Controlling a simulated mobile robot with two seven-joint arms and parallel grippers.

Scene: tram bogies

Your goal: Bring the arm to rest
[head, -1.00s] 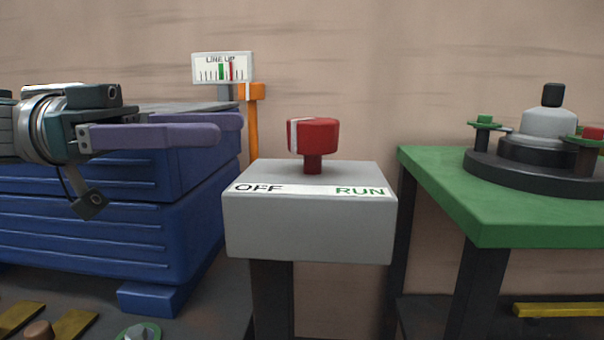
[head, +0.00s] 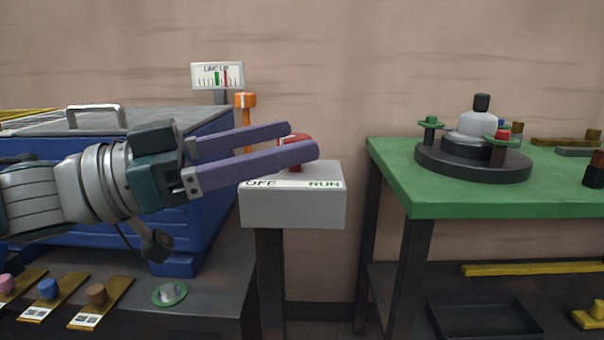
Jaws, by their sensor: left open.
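My left gripper (head: 302,138) comes in from the left with its two purple fingers apart and nothing between them. From this view its fingers pass in front of the red knob (head: 296,168) on the grey switch box (head: 292,207). The near finger hides most of the knob. I cannot tell whether the fingers touch it. The box front carries the words OFF and RUN. My right gripper is not in view.
A blue chest (head: 190,236) stands behind my left arm, with an orange post (head: 245,101) and a LINE UP gauge (head: 218,75) beyond. A green table (head: 460,200) with a round fixture (head: 473,160) stands right. Tagged plates (head: 101,303) lie lower left.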

